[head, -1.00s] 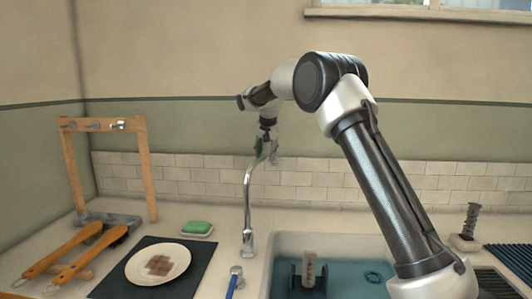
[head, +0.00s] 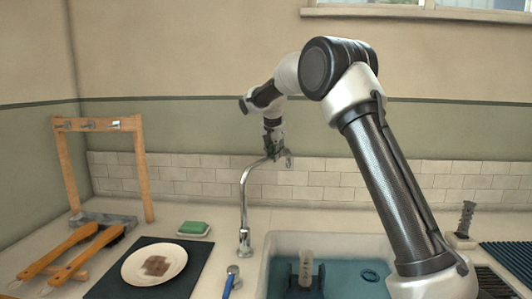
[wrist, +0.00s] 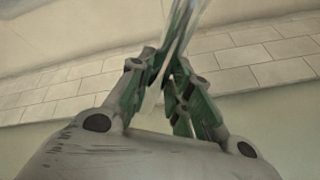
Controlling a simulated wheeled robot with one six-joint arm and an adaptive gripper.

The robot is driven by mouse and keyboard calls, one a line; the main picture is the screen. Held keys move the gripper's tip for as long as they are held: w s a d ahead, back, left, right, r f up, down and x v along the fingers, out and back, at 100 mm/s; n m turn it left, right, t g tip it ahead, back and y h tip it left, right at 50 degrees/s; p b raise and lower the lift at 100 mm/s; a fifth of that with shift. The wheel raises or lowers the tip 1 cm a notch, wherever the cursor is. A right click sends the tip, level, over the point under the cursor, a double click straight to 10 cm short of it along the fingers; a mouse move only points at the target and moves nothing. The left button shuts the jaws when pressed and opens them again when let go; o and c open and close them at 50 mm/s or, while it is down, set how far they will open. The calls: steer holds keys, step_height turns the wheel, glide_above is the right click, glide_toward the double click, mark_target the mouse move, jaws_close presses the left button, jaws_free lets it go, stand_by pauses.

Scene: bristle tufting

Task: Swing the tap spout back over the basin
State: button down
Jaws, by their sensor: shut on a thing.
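The chrome tap spout (head: 243,190) rises from its base (head: 244,245) at the left edge of the basin (head: 262,262) and curves over to the right at the top. My gripper (head: 275,155) is shut on the spout near its outer end, in front of the tiles. In the wrist view my gripper (wrist: 168,85) has its green-padded fingers on either side of the shiny spout (wrist: 180,35). The spout's end points right, toward the basin's back left part. The fingers hide part of the spout.
Left of the tap stand a plate (head: 135,268) on a dark mat (head: 195,262), a green sponge (head: 193,227) and a wooden rack (head: 143,175). A blue-handled tool (head: 230,280) lies by the basin. A pale upright object (head: 306,268) stands in the basin.

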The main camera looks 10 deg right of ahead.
steer(key=s+d+m+g+h, duration=0.3)
steer(key=s+m, duration=0.9)
steer(key=s, duration=0.8)
steer(key=shift+d+m+g, duration=0.4)
steer(key=shift+d+g, duration=0.1)
steer(key=shift+d, duration=0.2)
steer(key=shift+s, duration=0.1)
steer(key=c, duration=1.3)
jaws_free()
steer(key=shift+a, duration=0.1)
steer(key=shift+r, duration=0.1)
steer(key=v, duration=1.1)
steer(key=shift+a+r, duration=0.25)
steer(key=shift+r, duration=0.05)
